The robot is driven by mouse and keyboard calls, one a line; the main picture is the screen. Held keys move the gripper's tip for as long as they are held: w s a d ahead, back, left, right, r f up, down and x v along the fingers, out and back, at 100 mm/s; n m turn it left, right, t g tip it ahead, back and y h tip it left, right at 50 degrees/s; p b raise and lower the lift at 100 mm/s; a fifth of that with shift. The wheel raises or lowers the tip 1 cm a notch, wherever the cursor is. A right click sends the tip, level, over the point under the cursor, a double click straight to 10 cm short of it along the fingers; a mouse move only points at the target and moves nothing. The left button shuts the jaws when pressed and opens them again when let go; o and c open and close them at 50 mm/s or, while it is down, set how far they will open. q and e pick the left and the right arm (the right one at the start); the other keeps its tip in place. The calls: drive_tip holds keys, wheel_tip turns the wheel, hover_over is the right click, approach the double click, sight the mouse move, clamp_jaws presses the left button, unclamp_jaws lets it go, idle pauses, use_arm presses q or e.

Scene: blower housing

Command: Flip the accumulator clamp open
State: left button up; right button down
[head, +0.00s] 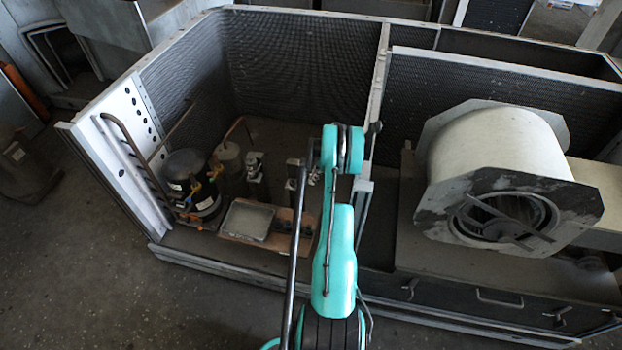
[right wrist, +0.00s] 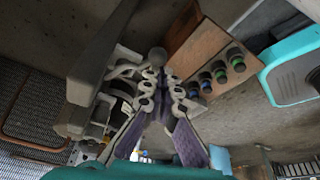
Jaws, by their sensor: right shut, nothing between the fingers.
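In the right wrist view, a grey metal clamp assembly (right wrist: 128,72) with lever-like arms and a dark rounded knob lies at the tips of my right gripper (right wrist: 168,82). I take it for the accumulator clamp; contact with the fingers is unclear. The gripper is shut and empty, its purple-lined fingers together. In the head view my teal right arm reaches over the housing's front edge and largely hides the gripper. Upright dark fittings (head: 254,178) stand left of the arm; which one carries the clamp is hard to tell. My left gripper is not in view.
A black compressor (head: 191,183) with pipes stands in the left bay, near a grey tray (head: 247,220). A wooden block (right wrist: 193,50) with several coloured ports is beside the gripper. The housing divider (head: 376,85) and large blower (head: 497,170) are to the right.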

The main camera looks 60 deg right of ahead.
drive_tip(key=shift+s, duration=0.55)
drive_tip(key=shift+r, duration=0.1)
wheel_tip(320, 180, up, 10)
idle(0.4)
idle(0.4)
